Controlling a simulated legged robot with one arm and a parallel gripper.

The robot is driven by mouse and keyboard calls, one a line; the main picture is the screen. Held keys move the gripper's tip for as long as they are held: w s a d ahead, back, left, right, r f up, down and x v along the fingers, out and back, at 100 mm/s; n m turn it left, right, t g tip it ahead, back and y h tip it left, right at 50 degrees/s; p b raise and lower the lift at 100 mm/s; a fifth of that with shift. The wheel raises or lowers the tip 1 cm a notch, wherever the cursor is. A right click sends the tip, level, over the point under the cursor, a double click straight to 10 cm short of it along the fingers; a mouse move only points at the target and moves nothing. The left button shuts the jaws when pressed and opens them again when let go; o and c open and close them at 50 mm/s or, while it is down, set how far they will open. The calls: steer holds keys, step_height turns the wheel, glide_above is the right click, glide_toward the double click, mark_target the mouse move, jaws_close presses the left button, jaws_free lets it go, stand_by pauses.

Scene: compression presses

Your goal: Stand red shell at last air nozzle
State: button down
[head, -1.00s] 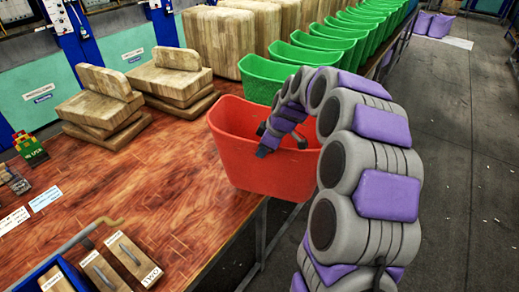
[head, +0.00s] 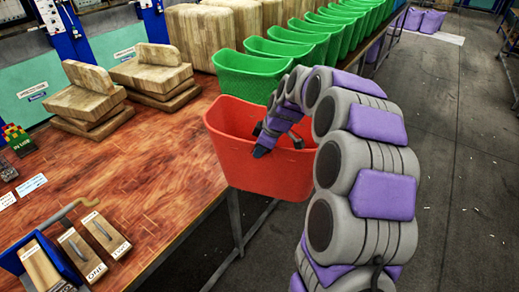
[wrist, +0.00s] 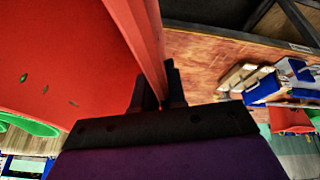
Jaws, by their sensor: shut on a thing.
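The red shell (head: 262,170) is an open, bucket-like bin. In the head view it is upright at the right edge of the wooden bench, just in front of the row of green shells. My gripper (head: 268,140) reaches over its rim from the right. In the wrist view my gripper (wrist: 157,92) has its dark fingers on both sides of the red wall (wrist: 150,40), shut on it. Whether the shell's bottom rests on the bench or hangs past its edge I cannot tell. I cannot make out an air nozzle for certain.
Several green shells (head: 245,76) stand in a line along the bench's right edge. Stacked wooden blocks (head: 85,98) stand at the back left. A blue tray (head: 40,262) and handled wooden blocks lie at the front left. The middle of the bench (head: 120,180) is clear.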

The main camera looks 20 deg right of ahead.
mark_target(252, 159)
steer(key=a+f+m, duration=0.1)
steer(key=s+a+m+h, duration=0.1)
steer(key=a, duration=0.1)
steer(key=shift+s+a+f, duration=0.1)
steer(key=shift+s+f, duration=0.1)
steer(key=shift+f, duration=0.2)
steer(key=s+a+f+m+h, duration=0.3)
steer(key=s+a+f+m, duration=0.1)
steer(key=a+f+m, duration=0.3)
steer(key=shift+a+m+t, duration=0.3)
steer(key=shift+a+m, duration=0.55)
steer(key=shift+m, duration=0.05)
